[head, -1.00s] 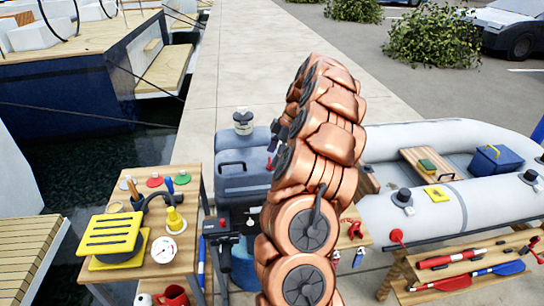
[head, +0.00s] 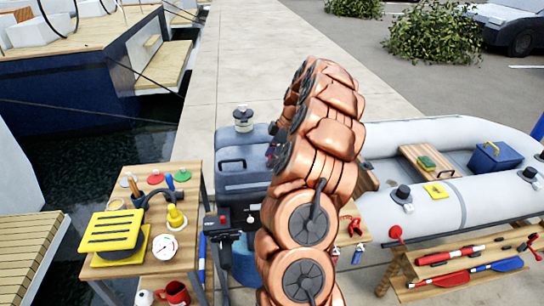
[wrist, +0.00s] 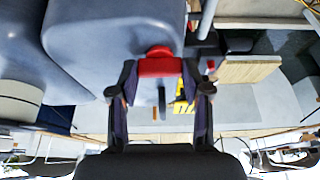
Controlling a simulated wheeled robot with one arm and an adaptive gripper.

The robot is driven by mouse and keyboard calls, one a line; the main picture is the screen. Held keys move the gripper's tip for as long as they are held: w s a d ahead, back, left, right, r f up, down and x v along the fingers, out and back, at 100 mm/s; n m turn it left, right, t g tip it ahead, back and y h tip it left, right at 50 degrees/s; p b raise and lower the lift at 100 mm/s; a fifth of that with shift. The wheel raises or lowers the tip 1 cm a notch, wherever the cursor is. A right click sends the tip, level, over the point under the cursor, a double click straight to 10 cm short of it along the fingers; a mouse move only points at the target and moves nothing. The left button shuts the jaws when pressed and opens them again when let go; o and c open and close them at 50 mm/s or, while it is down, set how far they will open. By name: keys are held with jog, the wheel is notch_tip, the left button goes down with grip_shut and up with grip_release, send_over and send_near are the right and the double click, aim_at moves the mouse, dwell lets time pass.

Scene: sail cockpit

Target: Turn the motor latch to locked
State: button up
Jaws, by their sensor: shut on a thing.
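The grey-blue outboard motor (head: 240,183) stands in the middle of the head view, left of my arm. In the wrist view its smooth cowling (wrist: 105,35) fills the upper left. The red motor latch (wrist: 158,63) sits at the cowling's edge, between the fingertips of my gripper (wrist: 160,80). The gripper is shut on the latch. In the head view my arm largely hides the gripper and the latch.
A wooden table (head: 180,222) at left holds a yellow slatted block (head: 110,231), a gauge (head: 164,247) and small tools. A grey inflatable boat (head: 440,150) lies at right. A low wooden rack (head: 400,283) with paddles stands before it.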

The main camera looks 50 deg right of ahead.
jog(key=c, duration=0.3)
